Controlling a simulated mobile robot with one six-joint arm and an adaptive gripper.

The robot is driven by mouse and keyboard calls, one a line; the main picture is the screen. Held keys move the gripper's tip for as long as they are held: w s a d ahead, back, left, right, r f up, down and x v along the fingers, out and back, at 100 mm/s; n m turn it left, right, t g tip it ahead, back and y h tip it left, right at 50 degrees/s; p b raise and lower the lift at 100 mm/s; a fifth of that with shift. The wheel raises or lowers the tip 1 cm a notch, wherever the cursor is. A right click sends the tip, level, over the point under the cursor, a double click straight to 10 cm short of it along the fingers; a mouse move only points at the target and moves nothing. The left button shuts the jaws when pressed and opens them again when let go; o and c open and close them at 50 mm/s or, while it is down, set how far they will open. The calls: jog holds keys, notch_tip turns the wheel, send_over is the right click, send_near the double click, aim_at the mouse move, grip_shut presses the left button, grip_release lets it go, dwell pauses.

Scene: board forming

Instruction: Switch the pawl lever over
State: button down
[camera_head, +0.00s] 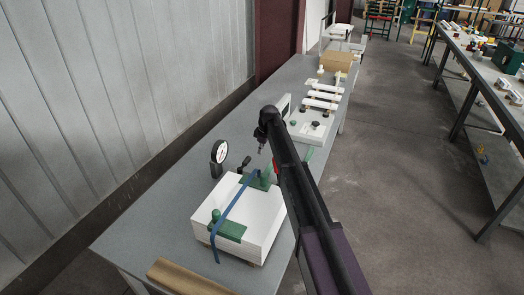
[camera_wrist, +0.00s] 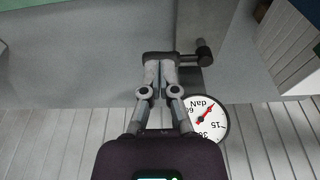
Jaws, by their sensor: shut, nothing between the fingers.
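My gripper (camera_head: 261,148) hangs shut and empty above the far end of a white board stack (camera_head: 262,222). In the wrist view its closed fingertips (camera_wrist: 160,65) are at a dark bar with a round-ended knob (camera_wrist: 203,52), which looks like the pawl lever; I cannot tell whether they touch it. In the head view a small black knobbed lever (camera_head: 244,162) stands beside the stack's far left corner, left of and below my gripper. A round dial gauge (camera_head: 220,152) stands left of it; the dial, marked daN, also shows in the wrist view (camera_wrist: 212,122).
A blue strap (camera_head: 232,208) runs over the stack and its green corner pieces (camera_head: 228,231). A wooden strip (camera_head: 185,279) lies at the near table edge. A white fixture with rollers (camera_head: 308,125) stands behind my arm. The grey table (camera_head: 160,215) is clear at left.

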aim_at(245, 164)
jog(key=w+a+f+b, duration=0.1)
jog(key=a+f+b, duration=0.3)
jog(key=f+b, duration=0.1)
jog(key=shift+w+a+f+b, duration=0.15)
jog(key=shift+w+f+b, duration=0.15)
jog(key=shift+f, duration=0.3)
jog(key=shift+a, duration=0.15)
dwell(0.3)
